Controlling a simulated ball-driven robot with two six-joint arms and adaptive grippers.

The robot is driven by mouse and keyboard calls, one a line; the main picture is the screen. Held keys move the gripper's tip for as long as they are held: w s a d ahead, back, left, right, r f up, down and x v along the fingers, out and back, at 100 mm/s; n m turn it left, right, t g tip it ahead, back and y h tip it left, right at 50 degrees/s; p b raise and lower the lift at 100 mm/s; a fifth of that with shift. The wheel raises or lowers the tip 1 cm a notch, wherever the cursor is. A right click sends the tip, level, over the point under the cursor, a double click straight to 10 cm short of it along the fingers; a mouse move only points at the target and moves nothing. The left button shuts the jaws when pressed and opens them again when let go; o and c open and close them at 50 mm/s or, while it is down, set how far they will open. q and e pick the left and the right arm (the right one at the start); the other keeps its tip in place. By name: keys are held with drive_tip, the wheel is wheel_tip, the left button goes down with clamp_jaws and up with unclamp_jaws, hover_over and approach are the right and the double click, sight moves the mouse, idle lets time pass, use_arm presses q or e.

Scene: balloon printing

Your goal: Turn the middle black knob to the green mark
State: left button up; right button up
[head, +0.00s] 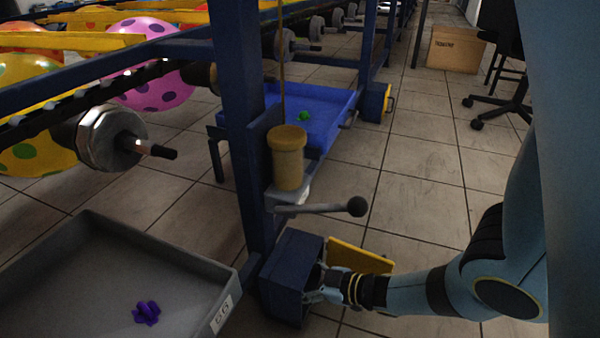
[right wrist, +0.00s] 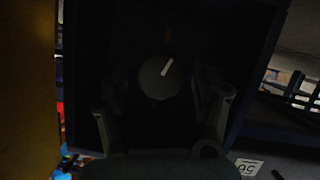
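A round dark knob (right wrist: 158,77) with a white pointer line shows in the right wrist view, inside a dark box. The pointer tilts up and slightly right. A faint brownish mark (right wrist: 168,38) sits above the knob; I make out no green mark, and other knobs are lost in the dark. My right gripper (right wrist: 162,92) is open, one finger on each side of the knob, seemingly with small gaps. In the head view my right gripper (head: 318,286) is at the open side of the blue box (head: 289,270), where the knob is hidden. My left gripper is out of view.
The yellow box door (head: 360,258) stands open beside my right gripper. A lever with a black ball (head: 356,207) and a yellow jar (head: 287,160) are above the box. A grey tray (head: 70,240) holding a purple piece (head: 147,313) is at left.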

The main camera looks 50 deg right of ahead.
drive_tip(key=c, duration=1)
drive_tip(key=shift+n+t+h, duration=0.5)
drive_tip(key=shift+n+h, duration=0.3)
drive_tip(key=shift+n, duration=0.4)
drive_tip(key=shift+a+f+n+t+h, duration=0.1)
drive_tip(key=shift+n+t+h, duration=0.4)
drive_tip(key=shift+n, duration=0.7)
drive_tip(key=shift+s, duration=0.1)
drive_tip(key=o, duration=1.2)
